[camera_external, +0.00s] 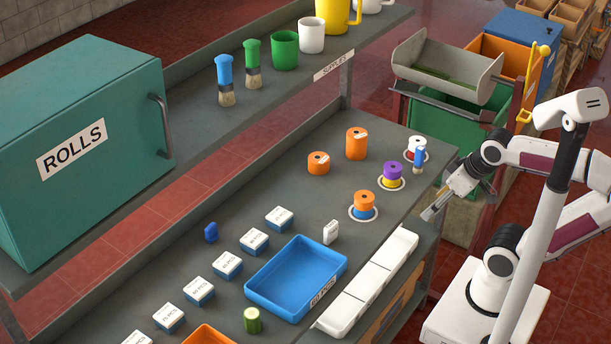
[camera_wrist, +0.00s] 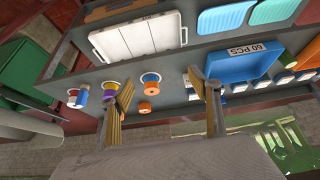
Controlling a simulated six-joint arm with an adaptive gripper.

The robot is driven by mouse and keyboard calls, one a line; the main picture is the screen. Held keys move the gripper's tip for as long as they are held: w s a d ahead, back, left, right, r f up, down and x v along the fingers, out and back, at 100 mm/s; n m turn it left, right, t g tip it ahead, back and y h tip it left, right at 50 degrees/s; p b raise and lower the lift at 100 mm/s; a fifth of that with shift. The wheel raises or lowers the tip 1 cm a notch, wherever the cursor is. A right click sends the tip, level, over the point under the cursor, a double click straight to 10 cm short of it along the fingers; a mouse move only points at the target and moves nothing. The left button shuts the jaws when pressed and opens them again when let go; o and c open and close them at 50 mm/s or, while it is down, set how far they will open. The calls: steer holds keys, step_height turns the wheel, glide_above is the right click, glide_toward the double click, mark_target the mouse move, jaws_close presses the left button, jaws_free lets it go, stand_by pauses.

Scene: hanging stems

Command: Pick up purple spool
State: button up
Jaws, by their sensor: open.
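The purple spool (camera_external: 392,170) sits on top of a yellow spool (camera_external: 391,183) in a white ring on the lower shelf, near its right end. In the wrist view the purple spool (camera_wrist: 108,92) shows left of centre, beside my left finger and partly hidden by it. My gripper (camera_external: 432,209) is beyond the shelf's front edge, to the right of and below the purple spool in the external view. Its two fingers stand apart with nothing between them, as the wrist view also shows (camera_wrist: 160,84).
An orange-over-blue stack (camera_external: 364,204) stands in front of the purple spool. A white spool (camera_external: 416,143) with a blue item (camera_external: 419,159) is behind it. Orange spools (camera_external: 356,143) stand to the left. A blue tray (camera_external: 296,278) and white bins (camera_external: 368,285) lie nearer the camera.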

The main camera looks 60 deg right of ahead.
steer(key=w+d+t+h, duration=0.2)
steer(key=w+d+h, duration=0.1)
steer(key=w+d, duration=0.8)
steer(key=n+t+y, duration=0.2)
steer(key=n+t, duration=0.1)
steer(key=t, duration=0.2)
glide_above(401, 168)
steer(key=f, duration=0.9)
steer(key=shift+d+f, duration=0.25)
steer(key=shift+f, duration=0.1)
steer(key=shift+s+f+t+y, duration=0.2)
steer(key=shift+f+y, duration=0.15)
steer(key=shift+f, duration=0.15)
steer(key=shift+s+f+t+y, duration=0.1)
steer(key=shift+s+f+y, duration=0.05)
steer(key=shift+f+y, duration=0.25)
steer(key=shift+s+f+t+y, duration=0.3)
steer(key=shift+s+f+y, duration=0.3)
steer(key=shift+f, duration=0.2)
steer(key=shift+s+d+f+t+y, duration=0.1)
steer(key=shift+s+f+t+y, duration=0.4)
steer(key=shift+s+t, duration=0.15)
steer(key=shift+s+f+m+t+y, duration=0.25)
steer(key=shift+s+m+t+y, duration=0.15)
steer(key=shift+s, duration=0.5)
steer(key=shift+d+h, duration=0.1)
steer(key=shift+h, duration=0.15)
